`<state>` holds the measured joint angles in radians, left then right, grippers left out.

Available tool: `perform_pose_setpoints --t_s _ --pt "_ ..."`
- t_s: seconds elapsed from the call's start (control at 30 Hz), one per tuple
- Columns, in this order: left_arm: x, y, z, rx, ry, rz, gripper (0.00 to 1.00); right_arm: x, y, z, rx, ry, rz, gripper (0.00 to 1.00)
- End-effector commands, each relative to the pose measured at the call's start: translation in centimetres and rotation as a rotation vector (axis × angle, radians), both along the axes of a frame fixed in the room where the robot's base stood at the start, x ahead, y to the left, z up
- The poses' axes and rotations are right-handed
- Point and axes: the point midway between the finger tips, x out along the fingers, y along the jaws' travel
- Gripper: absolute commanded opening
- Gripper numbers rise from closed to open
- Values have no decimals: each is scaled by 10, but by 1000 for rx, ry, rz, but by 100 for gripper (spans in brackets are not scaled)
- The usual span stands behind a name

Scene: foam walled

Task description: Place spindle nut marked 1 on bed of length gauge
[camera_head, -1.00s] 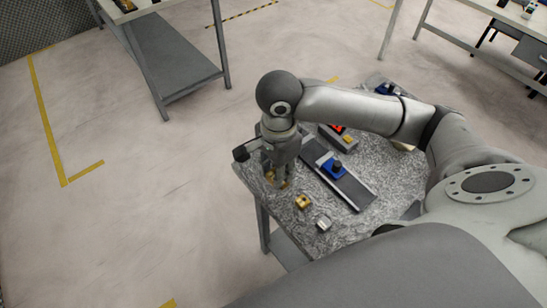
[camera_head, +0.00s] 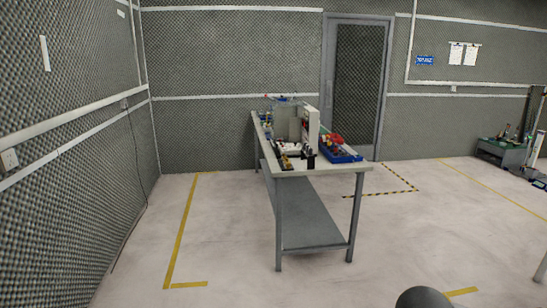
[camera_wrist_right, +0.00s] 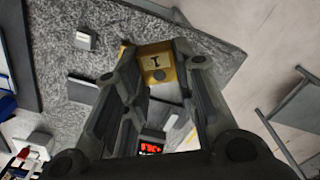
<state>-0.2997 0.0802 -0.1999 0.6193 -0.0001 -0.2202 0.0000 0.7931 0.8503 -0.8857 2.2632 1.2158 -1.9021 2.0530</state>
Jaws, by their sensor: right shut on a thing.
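In the right wrist view, the brass-coloured spindle nut marked 1 (camera_wrist_right: 155,64) sits between the fingers of my right gripper (camera_wrist_right: 160,72), which is shut on it. Its face with the dark "1" and a round hole shows. A dark bar (camera_wrist_right: 83,92), seemingly the bed of the length gauge, lies behind and left, partly hidden by a finger. A red-lit display (camera_wrist_right: 151,149) shows between the fingers lower down. I cannot tell how far the nut is from the table. My left gripper is in neither current view.
A grey block (camera_wrist_right: 85,39) lies on the speckled tabletop (camera_wrist_right: 215,62). A bit of brass shows beside the held nut.

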Motion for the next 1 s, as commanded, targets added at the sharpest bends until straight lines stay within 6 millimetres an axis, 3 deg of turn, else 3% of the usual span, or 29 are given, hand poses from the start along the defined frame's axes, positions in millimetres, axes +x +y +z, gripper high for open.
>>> perform_pose_setpoints --t_s 0.6,1.0 --pt "0 0 -9 0 0 0 40 7 6 16 -3 -2 758 0" --pt "0 -1 -10 0 -1 0 36 8 6 19 -3 -1 877 0"
